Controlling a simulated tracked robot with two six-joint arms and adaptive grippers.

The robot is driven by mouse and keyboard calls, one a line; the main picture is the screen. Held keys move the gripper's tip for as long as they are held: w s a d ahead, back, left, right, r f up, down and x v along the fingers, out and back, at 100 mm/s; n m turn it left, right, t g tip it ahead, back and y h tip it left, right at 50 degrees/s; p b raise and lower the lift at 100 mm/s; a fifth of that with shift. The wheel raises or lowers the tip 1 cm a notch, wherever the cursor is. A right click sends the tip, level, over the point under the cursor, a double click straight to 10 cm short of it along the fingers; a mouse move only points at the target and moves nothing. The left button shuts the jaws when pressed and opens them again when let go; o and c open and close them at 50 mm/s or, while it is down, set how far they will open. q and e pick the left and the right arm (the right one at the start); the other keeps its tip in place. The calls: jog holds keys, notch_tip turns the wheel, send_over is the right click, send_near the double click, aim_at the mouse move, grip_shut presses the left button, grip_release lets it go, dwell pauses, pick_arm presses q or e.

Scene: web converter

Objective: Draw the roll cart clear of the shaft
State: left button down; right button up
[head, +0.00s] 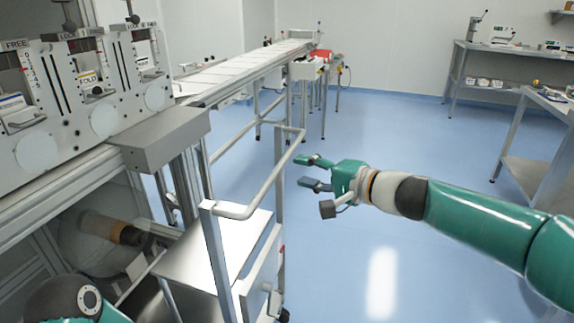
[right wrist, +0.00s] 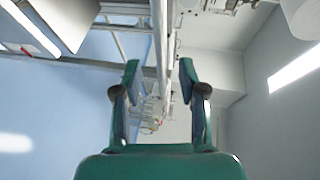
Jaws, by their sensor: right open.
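The roll cart (head: 265,187) stands at the lower centre of the head view, with a pale push handle on upright posts and a metal deck (head: 190,262). Left of it, under the machine, a brown core or shaft end (head: 112,229) sticks out in front of a round, glassy disc (head: 80,245). The cart partly hides that area. My right gripper (head: 308,173) is open and empty, just right of the handle and apart from it. In the right wrist view its fingers (right wrist: 160,78) are spread, with a pale bar (right wrist: 158,40) showing beyond the gap. My left gripper is out of view.
The machine's front panel (head: 90,95) and a grey box (head: 160,138) rise at the left. A long conveyor (head: 235,72) runs to the back. Workbenches (head: 510,48) stand at the right. The blue floor (head: 400,140) right of the cart is clear.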

aim_at(281, 166)
jog(key=p+x, duration=0.1)
jog(key=x, duration=0.6)
jog(key=shift+w+a+f, duration=0.1)
jog(key=shift+w+a, duration=0.15)
jog(key=shift+w, duration=0.05)
grip_shut()
